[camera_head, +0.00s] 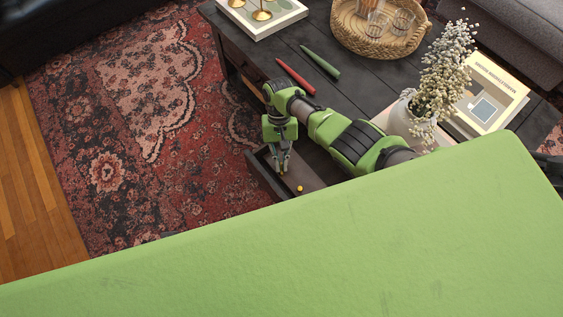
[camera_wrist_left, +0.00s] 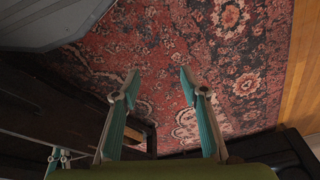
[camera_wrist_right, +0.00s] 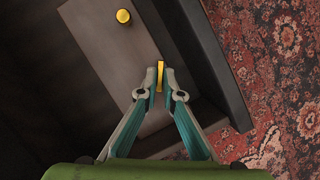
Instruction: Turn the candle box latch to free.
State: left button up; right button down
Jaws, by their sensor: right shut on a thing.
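My right gripper (camera_head: 283,172) reaches down to the open drawer-like box (camera_head: 263,175) at the front of the dark coffee table. In the right wrist view its fingertips (camera_wrist_right: 160,94) are shut on a small upright yellow piece, apparently the latch (camera_wrist_right: 161,72), beside the box's dark wall. A round yellow knob (camera_wrist_right: 123,16) stands apart on the brown flat panel (camera_wrist_right: 105,50); the knob also shows in the head view (camera_head: 300,188). My left gripper (camera_wrist_left: 160,86) is open and empty above the rug. It is hidden in the head view.
On the coffee table (camera_head: 345,95) lie a red candle (camera_head: 295,76) and a green candle (camera_head: 321,63). A woven basket with glasses (camera_head: 378,38), a white vase with flowers (camera_head: 405,122) and a book (camera_head: 488,95) stand farther back. The patterned rug (camera_head: 150,120) is clear.

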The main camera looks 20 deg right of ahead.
jog(key=shift+n+h, duration=0.65)
jog(key=shift+n, duration=1.05)
jog(key=shift+n+h, duration=0.65)
jog(key=shift+n, duration=1.05)
jog(key=c, duration=2.2)
grip_release()
jog(key=v, duration=1.2)
jog(key=shift+s+a, duration=0.1)
